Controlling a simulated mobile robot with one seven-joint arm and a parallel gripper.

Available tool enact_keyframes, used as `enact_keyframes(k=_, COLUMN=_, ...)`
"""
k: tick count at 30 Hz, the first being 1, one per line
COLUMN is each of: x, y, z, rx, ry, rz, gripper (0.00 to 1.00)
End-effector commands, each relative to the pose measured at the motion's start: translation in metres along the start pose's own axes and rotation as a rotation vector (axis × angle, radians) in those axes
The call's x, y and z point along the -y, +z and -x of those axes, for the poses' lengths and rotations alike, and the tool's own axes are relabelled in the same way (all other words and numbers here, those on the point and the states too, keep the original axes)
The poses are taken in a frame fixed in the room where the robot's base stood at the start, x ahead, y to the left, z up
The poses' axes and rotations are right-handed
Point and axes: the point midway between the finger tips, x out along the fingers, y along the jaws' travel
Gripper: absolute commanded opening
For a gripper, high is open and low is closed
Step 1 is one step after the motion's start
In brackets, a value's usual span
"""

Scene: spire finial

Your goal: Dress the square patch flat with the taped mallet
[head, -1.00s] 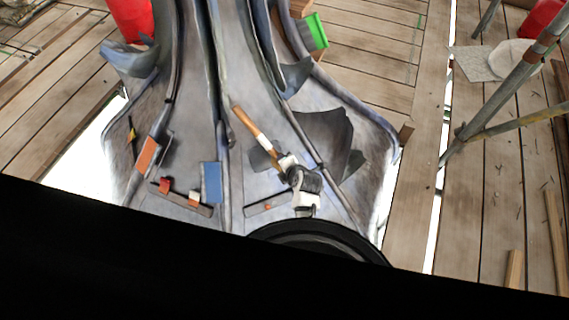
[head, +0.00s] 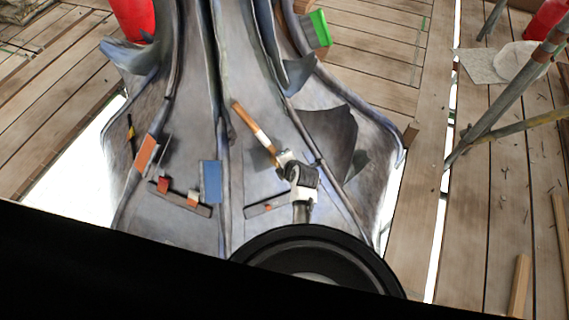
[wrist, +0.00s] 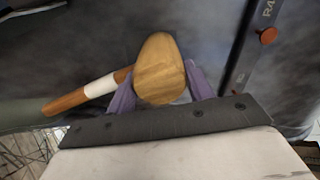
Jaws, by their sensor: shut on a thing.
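The taped mallet has a wooden handle (head: 244,117) with a white tape band and lies slanted over the grey metal sheet in the head view. In the wrist view its rounded wooden head (wrist: 160,68) sits between the purple fingers of my gripper (wrist: 160,92), and the taped handle runs out to the left. My gripper (head: 284,160) is shut on the mallet by its head end. In the head view the gripper and wrist hide most of the mallet head. I cannot make out for certain which surface is the square patch.
A dark bar with a small orange knob (wrist: 268,35) lies close to the right of the mallet. Raised seams and curled sheet edges surround the work area.

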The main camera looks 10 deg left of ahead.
Motion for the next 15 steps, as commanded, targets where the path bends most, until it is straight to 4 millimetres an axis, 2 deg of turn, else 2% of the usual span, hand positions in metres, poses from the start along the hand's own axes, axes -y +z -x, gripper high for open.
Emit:
enact_keyframes(k=8, x=-0.002, y=0.001, z=0.005, rx=0.002, ry=0.003, rz=0.0, gripper=0.0)
enact_keyframes(k=15, x=-0.004, y=0.002, z=0.031, rx=0.002, ry=0.003, rz=0.0, gripper=0.0)
